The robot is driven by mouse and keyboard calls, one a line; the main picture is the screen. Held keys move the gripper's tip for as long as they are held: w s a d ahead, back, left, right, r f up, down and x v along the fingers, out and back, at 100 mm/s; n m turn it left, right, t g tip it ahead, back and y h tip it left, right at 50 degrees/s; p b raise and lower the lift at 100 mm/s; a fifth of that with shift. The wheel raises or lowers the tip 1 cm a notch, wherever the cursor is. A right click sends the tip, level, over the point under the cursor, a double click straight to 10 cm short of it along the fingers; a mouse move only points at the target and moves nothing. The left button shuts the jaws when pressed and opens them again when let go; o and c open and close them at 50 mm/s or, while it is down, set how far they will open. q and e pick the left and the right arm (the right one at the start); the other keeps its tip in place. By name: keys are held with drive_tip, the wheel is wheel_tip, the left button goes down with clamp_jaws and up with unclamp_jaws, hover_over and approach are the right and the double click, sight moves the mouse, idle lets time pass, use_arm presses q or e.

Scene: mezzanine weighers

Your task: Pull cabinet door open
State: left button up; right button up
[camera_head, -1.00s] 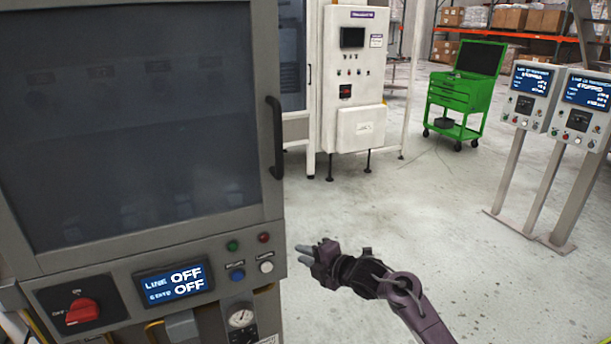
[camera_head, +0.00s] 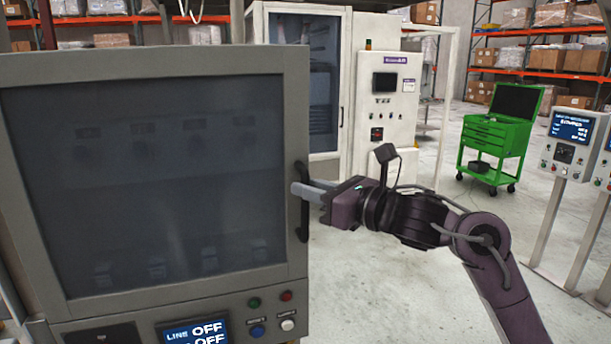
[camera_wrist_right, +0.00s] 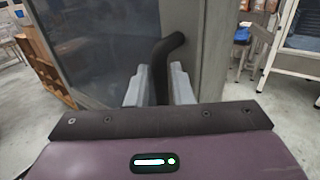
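The grey cabinet door (camera_head: 150,282) with a dark glass window fills the left of the head view and looks closed. Its black vertical handle (camera_head: 303,222) is on the door's right edge. My right gripper (camera_head: 308,190) reaches it from the right at mid-height. In the right wrist view, the two pale fingers (camera_wrist_right: 160,88) stand on either side of the black handle (camera_wrist_right: 164,60), close against it, so the gripper looks shut on it. The handle's lower part is hidden there by the gripper body. My left gripper is not in view.
Below the door are small buttons (camera_head: 257,330) and a display reading OFF (camera_head: 195,334). A white machine cabinet (camera_head: 388,60) stands behind. A green tool cart (camera_head: 490,138) and a panel on a post (camera_head: 568,145) are at the right. Floor between is clear.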

drive_tip(key=shift+w+a, duration=0.45)
drive_tip(key=shift+a, duration=0.15)
clamp_jaws()
